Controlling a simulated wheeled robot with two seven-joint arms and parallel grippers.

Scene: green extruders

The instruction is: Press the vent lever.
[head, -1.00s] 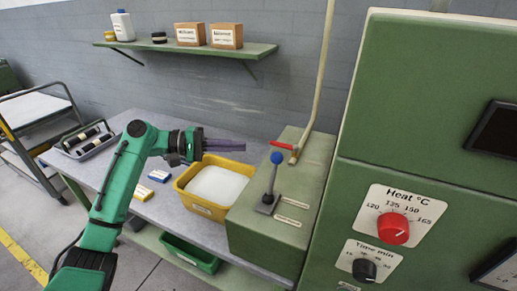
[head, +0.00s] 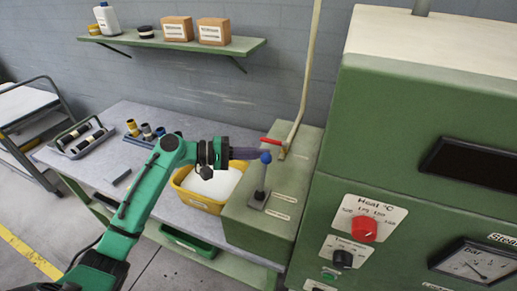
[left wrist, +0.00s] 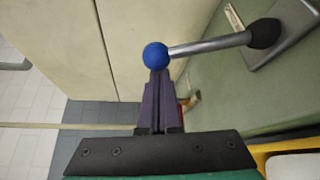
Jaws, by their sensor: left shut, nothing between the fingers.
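A lever with a grey metal rod and a blue ball knob (head: 265,157) stands on a dark plate on the green box (head: 250,222); the two labels beside it are too small to read. My left gripper (head: 259,153) is shut and empty, its dark purple fingers pointing right at the knob. In the left wrist view the shut fingertips (left wrist: 158,76) are right at the blue knob (left wrist: 155,55), which overlaps their ends. I cannot tell whether they touch. The rod (left wrist: 210,45) runs right from the knob to its dark pivot. My right gripper is out of view.
A red handle (head: 272,142) on a pale pipe sits just behind the lever. A yellow tub (head: 198,202) stands under my left wrist. The tall green machine (head: 400,130) with dials closes off the right. Small cups (head: 146,130) and a tray (head: 82,139) lie on the bench.

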